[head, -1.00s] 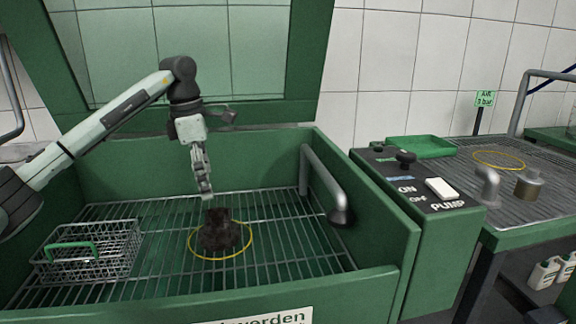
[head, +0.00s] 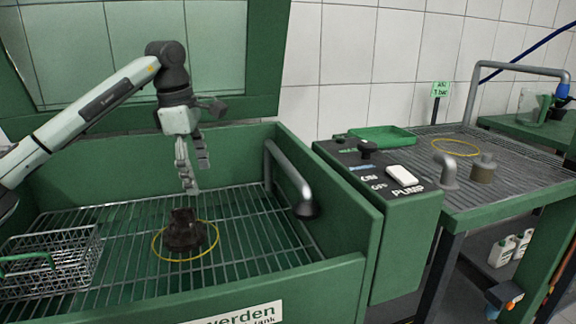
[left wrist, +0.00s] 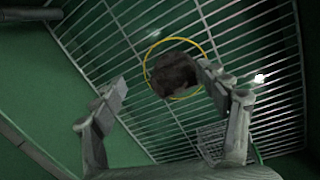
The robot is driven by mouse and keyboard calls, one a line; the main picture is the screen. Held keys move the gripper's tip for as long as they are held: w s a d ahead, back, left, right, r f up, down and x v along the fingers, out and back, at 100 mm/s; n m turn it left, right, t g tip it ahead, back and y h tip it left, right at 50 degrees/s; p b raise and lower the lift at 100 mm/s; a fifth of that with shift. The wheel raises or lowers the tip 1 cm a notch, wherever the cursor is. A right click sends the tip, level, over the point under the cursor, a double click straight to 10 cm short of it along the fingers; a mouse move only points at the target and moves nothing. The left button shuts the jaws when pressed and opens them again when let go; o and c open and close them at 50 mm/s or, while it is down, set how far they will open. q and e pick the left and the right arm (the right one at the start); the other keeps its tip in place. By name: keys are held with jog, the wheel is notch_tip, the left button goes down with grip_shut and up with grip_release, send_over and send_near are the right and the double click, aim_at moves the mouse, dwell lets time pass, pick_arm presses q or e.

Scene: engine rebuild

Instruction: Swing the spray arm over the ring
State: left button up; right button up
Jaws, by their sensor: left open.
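The spray arm (head: 290,172) is a grey bent pipe with a dark nozzle at the right wall of the green wash basin. Its nozzle hangs to the right of the yellow ring (head: 212,250), not over it. The ring lies on the grate around a dark, dirty part (head: 184,232); ring (left wrist: 147,62) and part (left wrist: 173,75) also show in the left wrist view. My left gripper (head: 193,180) is open and empty above the part, its fingers pointing down, apart from the spray arm. Its fingers (left wrist: 165,92) also show in the left wrist view. My right gripper is out of view.
A wire basket (head: 55,262) with a green handle stands on the grate at left. A control box (head: 385,200) with a pump switch adjoins the basin at right. Beyond it is a slatted table (head: 500,185) with a second yellow ring (head: 455,147). The basin walls stand high.

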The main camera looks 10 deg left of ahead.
aim_at(295, 173)
pick_arm(q)
jog(key=d+r+m, duration=0.1)
jog(key=d+m, duration=0.1)
jog(key=d, duration=0.2)
jog(key=w+d+r+m+t, duration=0.1)
jog(key=d+m, duration=0.2)
jog(key=d, duration=0.1)
jog(key=w+d+r+m+b, duration=0.1)
jog(key=d+r+m, duration=0.1)
jog(key=d+m, duration=0.1)
jog(key=shift+w+d+t+y, duration=0.1)
jog(key=shift+d+t+y, duration=0.3)
jog(key=shift+d, duration=0.2)
jog(key=c, duration=0.5)
jog(key=d+r+m, duration=0.1)
jog(key=d+m, duration=0.1)
jog(key=d+r+m+t, duration=0.1)
jog(key=d+m, duration=0.1)
jog(key=d, duration=0.1)
jog(key=d+r+m, duration=0.1)
jog(key=d, duration=0.1)
jog(key=shift+d+m+t+y+b, duration=0.3)
jog(key=shift+m+b, duration=0.1)
jog(key=shift+c, duration=0.6)
jog(key=x, duration=0.7)
jog(key=shift+f, duration=0.25)
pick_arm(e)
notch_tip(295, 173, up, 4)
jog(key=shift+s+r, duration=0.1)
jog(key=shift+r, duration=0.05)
